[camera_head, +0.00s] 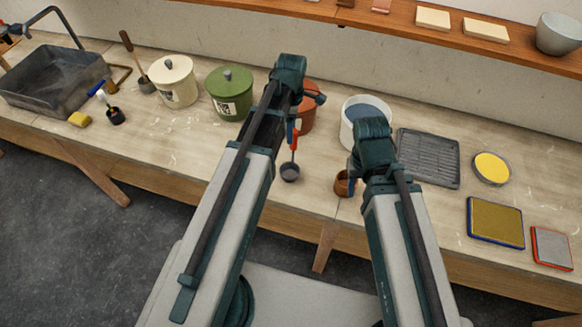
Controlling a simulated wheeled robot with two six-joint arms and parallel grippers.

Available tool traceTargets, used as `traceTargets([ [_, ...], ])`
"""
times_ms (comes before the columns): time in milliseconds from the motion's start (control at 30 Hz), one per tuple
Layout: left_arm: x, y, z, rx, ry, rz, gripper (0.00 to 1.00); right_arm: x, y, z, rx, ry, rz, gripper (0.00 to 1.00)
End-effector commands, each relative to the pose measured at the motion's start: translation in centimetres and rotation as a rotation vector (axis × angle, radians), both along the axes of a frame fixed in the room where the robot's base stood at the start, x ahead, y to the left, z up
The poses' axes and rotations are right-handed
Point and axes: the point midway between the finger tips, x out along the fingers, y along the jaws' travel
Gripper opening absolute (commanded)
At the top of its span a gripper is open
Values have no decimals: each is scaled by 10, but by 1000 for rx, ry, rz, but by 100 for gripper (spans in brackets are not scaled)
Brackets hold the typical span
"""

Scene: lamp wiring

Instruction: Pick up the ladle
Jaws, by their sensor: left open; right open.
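A ladle with a red handle and a small dark grey bowl (290,173) is on the wooden bench near its front edge, its handle pointing up. My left gripper (292,130) is open at the upper part of the red handle. It is mostly hidden behind my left arm, and I cannot tell whether its fingers touch the handle. My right gripper (352,186) is open, low beside a small brown cup (342,183). Most of it is hidden by my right arm.
Behind stand a cream lidded pot (174,82), a green one (229,92), a reddish-brown one (307,112) and a white bucket (352,112). A grey tray (429,157) and coloured pads lie right. A sink (50,85) is far left. A shelf (400,25) runs above.

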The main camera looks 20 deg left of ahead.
Motion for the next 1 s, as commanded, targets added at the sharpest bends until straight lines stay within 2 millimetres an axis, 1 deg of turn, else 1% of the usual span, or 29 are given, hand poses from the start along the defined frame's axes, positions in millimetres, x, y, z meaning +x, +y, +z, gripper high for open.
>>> traceTargets([
  [167, 0, 0, -1, 0, 0, 0, 67, 0, 0, -1, 0, 0, 1, 50],
  [267, -1, -2, -7, 0, 0, -1, 67, 0, 0, -7, 0, 0, 2, 50],
  [367, -4, -4, -17, 0, 0, -1, 67, 0, 0, -16, -1, 0, 3, 50],
  [533, -9, -11, -39, 0, 0, -1, 67, 0, 0, -39, -2, 0, 8, 50],
  [667, -9, -10, -52, 0, 0, 0, 67, 0, 0, -52, -2, 0, 8, 50],
  [733, -9, -10, -54, 0, 0, 0, 67, 0, 0, -54, -2, 0, 8, 50],
  [967, -9, -10, -51, 0, 0, 0, 67, 0, 0, -51, -2, 0, 8, 50],
  [1000, -9, -10, -51, 0, 0, 0, 60, 0, 0, -51, -2, 0, 8, 50],
])
